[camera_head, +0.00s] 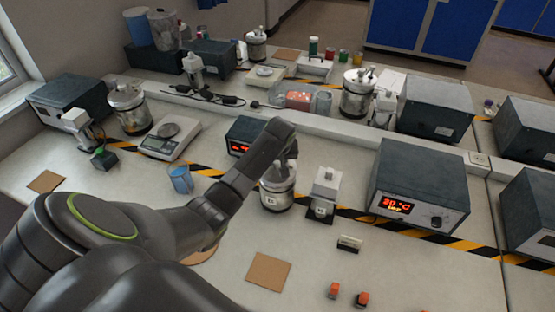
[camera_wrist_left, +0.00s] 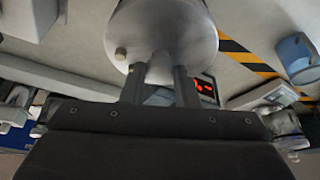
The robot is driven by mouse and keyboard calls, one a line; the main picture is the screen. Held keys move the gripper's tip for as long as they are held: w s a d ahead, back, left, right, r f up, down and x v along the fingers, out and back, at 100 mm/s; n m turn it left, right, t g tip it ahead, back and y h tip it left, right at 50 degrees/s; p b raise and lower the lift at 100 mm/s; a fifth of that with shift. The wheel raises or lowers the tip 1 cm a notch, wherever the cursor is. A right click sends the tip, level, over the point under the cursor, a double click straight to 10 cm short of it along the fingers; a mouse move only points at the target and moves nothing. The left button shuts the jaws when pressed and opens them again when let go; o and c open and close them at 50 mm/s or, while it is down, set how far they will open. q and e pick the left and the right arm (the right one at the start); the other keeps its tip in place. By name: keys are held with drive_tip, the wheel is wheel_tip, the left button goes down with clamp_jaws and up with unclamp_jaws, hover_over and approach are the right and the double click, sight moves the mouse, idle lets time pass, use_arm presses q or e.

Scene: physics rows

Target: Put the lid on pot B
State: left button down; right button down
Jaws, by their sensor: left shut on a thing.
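Pot B (camera_head: 277,199), a silver pot with a "B" label, stands upright on the bench near the middle of the head view. My left gripper (camera_head: 286,163) is right above it, pointing down. In the left wrist view, the two fingers (camera_wrist_left: 160,84) are shut on the handle of a round silver lid (camera_wrist_left: 165,25). The lid is over the pot's top; I cannot tell whether it touches the rim all round. The arm hides part of the pot's left side. My right gripper is not in view.
A white device (camera_head: 324,192) stands close to the right of pot B. A small dark display box (camera_head: 243,134) is behind left, and a large heater box (camera_head: 420,187) is to the right. A blue cup (camera_head: 180,180) stands left. A brown pad (camera_head: 269,271) lies in front.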

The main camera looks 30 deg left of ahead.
use_arm(q)
drive_tip(key=shift+f, duration=0.3)
idle(0.6)
drive_tip(key=c, duration=1)
unclamp_jaws()
drive_tip(key=shift+c, duration=0.2)
drive_tip(key=shift+r, duration=4)
